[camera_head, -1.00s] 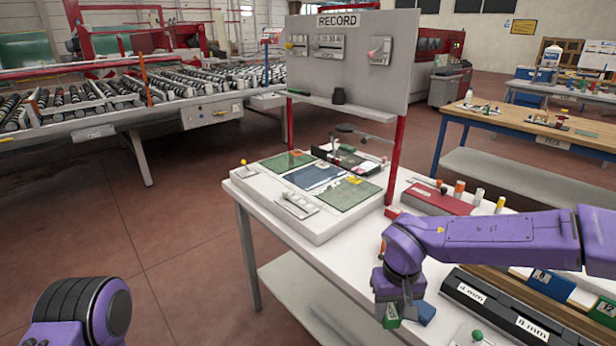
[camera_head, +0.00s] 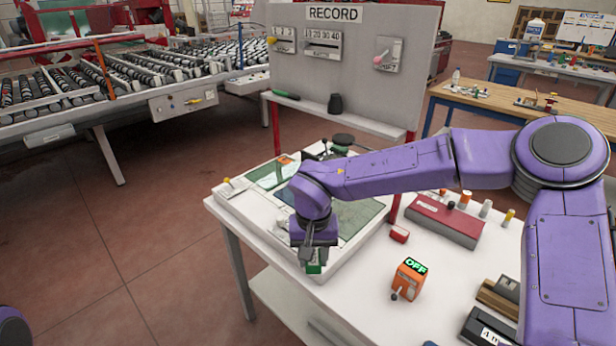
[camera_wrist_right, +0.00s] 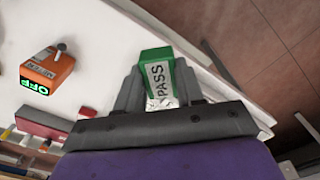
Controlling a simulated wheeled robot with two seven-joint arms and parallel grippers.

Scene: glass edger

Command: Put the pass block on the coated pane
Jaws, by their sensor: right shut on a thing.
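The pass block is green with a white PASS label in the right wrist view (camera_wrist_right: 156,72), and shows small in the head view (camera_head: 314,268). My right gripper (camera_head: 312,258) is shut on it, with fingers on both sides, over the front edge of the white board (camera_head: 238,208). Behind my arm lie a left green pane (camera_head: 268,174), a blue pane (camera_head: 286,196) and a right green pane (camera_head: 362,214), all partly hidden. I cannot tell which pane is the coated one. My left gripper is out of view.
An orange box reading OFF (camera_head: 408,278) stands right of the gripper on the white table. A red block (camera_head: 399,234) and a red holder with coloured pegs (camera_head: 444,222) lie behind it. The RECORD panel (camera_head: 345,60) rises at the back. Table space around the orange box is clear.

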